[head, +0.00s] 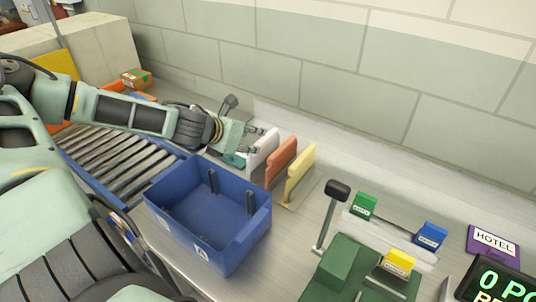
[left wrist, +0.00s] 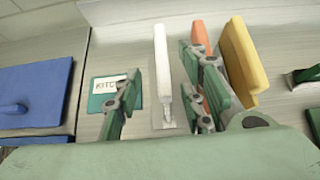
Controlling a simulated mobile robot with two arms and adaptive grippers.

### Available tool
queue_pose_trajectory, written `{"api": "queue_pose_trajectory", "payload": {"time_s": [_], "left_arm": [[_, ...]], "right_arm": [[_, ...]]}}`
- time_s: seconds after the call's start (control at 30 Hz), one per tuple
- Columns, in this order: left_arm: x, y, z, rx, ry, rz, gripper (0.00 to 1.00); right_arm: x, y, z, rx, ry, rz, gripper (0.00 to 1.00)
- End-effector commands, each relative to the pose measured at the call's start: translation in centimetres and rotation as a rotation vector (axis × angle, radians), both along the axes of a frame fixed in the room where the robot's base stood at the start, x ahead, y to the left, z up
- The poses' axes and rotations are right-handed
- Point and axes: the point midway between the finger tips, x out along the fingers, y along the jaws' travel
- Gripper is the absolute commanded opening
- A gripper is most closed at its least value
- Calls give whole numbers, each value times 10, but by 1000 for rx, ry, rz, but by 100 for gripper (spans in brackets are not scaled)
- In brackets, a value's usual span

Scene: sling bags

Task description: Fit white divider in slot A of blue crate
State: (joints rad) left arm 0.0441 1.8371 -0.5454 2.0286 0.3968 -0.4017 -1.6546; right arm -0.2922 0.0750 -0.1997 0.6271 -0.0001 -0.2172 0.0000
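The white divider (head: 262,152) stands upright in a row with an orange and a yellow divider, behind the blue crate. In the left wrist view the white divider (left wrist: 162,65) stands between the fingers of my left gripper (left wrist: 160,88), with a gap on each side. My left gripper (head: 254,141) is open at the divider row in the head view. The blue crate (head: 239,240) is open-topped and looks empty, with dark upright ribs inside and small white labels on its front. My right gripper is not in view.
The orange divider (head: 282,158) and yellow divider (head: 300,172) stand close to the right. A teal labelled card (left wrist: 103,100) lies left of the white divider. A roller conveyor (head: 110,158) lies left of the crate. A black-topped lever (head: 331,210) stands to its right.

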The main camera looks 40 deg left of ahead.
Motion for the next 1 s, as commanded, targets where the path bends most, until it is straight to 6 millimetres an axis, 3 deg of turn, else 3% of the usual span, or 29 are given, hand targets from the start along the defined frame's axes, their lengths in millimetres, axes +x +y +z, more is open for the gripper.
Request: {"api": "queue_pose_trajectory", "payload": {"time_s": [0.1,0.6,1.0], "left_arm": [[0,0,-10,0,0,0,38],[21,2,-25,-1,0,2,38],[40,4,-35,-6,-7,8,38]], "right_arm": [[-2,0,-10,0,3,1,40],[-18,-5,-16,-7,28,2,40],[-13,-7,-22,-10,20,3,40]]}}
